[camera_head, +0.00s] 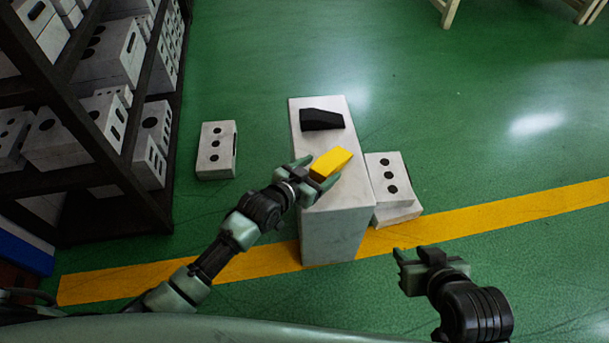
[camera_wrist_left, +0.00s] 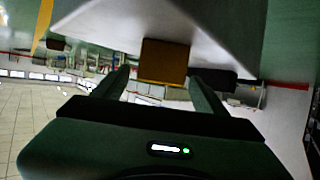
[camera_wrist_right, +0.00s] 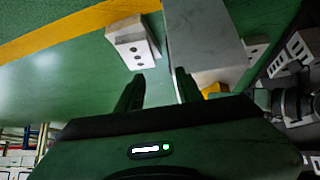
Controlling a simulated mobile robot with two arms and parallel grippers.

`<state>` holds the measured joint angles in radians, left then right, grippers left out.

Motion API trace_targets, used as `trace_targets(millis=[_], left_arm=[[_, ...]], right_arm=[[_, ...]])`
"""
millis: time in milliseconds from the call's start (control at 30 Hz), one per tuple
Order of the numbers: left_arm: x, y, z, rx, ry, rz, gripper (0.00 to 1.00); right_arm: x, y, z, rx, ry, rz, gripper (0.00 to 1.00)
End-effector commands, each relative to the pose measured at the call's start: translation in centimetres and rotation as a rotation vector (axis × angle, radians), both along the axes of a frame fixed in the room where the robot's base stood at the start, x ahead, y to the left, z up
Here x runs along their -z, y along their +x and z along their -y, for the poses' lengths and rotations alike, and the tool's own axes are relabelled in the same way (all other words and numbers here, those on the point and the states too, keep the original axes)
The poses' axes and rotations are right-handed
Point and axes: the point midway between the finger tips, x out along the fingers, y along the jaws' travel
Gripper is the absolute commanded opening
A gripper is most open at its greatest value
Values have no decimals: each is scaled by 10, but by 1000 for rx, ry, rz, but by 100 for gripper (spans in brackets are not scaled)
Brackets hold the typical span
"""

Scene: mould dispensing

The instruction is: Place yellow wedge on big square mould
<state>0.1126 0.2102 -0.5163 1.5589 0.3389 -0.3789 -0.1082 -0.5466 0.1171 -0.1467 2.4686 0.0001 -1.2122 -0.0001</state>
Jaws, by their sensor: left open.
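The yellow wedge (camera_head: 332,161) lies on top of a tall pale block (camera_head: 333,220). A black wedge (camera_head: 321,119) lies farther back on the same block. My left gripper (camera_head: 315,172) is open at the near left side of the yellow wedge; in the left wrist view the yellow wedge (camera_wrist_left: 164,62) shows ahead, between the spread fingers. My right gripper (camera_head: 418,253) is open and empty above the floor, right of the block. A pale mould with three dark holes (camera_head: 216,150) stands left of the block, another (camera_head: 392,180) right of it. I cannot tell which is the big square mould.
A dark shelf rack (camera_head: 150,207) full of pale moulds stands at the left. A yellow floor line (camera_head: 500,215) runs past the block. Wooden legs (camera_head: 446,12) show at the far edge.

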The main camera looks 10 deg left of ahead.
Motion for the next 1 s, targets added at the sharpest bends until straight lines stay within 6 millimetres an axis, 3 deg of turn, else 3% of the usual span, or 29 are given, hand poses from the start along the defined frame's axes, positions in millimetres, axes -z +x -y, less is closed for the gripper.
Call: trace_targets(millis=[333,500,833,933,1000], left_arm=[[-18,-34,-20,0,1,-1,73],[-25,-51,-31,0,1,0,73],[-26,-60,-33,-2,5,-15,73],[-22,-82,-37,-19,32,-95,73],[-19,-109,-48,-47,71,-189,73]], right_arm=[[23,-70,22,27,-70,-329,36],[20,-79,25,30,-77,-370,36],[21,-83,26,31,-80,-383,36],[21,-83,26,31,-80,-383,36],[21,-83,26,31,-80,-383,36]])
